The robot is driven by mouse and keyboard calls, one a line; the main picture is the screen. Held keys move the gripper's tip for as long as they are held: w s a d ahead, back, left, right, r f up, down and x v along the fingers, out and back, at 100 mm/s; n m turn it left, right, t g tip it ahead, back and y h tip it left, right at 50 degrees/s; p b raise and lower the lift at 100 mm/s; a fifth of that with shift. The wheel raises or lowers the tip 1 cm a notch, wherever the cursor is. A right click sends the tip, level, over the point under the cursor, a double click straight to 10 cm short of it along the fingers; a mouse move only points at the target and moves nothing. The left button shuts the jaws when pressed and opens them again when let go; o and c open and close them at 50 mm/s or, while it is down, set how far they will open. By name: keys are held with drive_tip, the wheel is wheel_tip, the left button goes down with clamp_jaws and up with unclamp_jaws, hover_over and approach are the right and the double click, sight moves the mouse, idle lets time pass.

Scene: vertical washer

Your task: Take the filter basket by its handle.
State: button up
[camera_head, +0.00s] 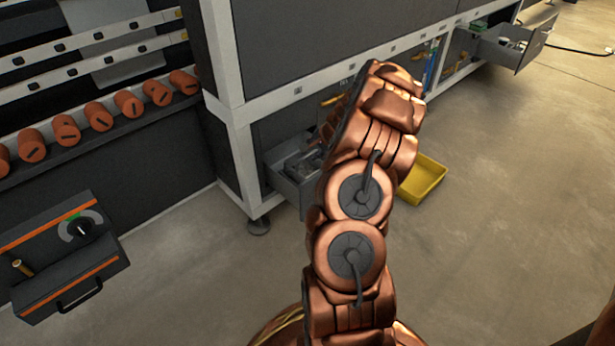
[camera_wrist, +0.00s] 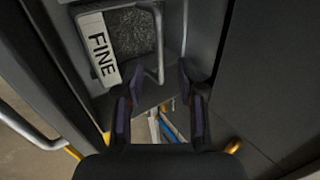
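The filter basket (camera_wrist: 138,34) shows in the upper part of the wrist view, with a white label reading "FINE" and a grey mesh face. A light grey bar-like handle (camera_wrist: 160,42) loops around its top and right side. My gripper (camera_wrist: 160,77) is open, with its two dark fingers apart and nothing held between them. The handle's lower right end appears between the fingertips in the picture; I cannot tell whether they touch. In the head view my copper arm hides the gripper and the basket.
An open drawer (camera_head: 289,183) is partly behind my arm in the cabinet (camera_head: 243,150). A yellow tray (camera_head: 424,181) lies on the floor right of the arm. Another open drawer (camera_head: 520,51) juts out farther back. A control box (camera_head: 67,257) stands at left. Floor at right is clear.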

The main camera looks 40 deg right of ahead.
sight(309, 154)
drive_tip(key=shift+d+b+x, duration=0.2)
drive_tip(key=shift+b+x, duration=1.4)
drive_tip(key=shift+x, duration=1.1)
clamp_jaws()
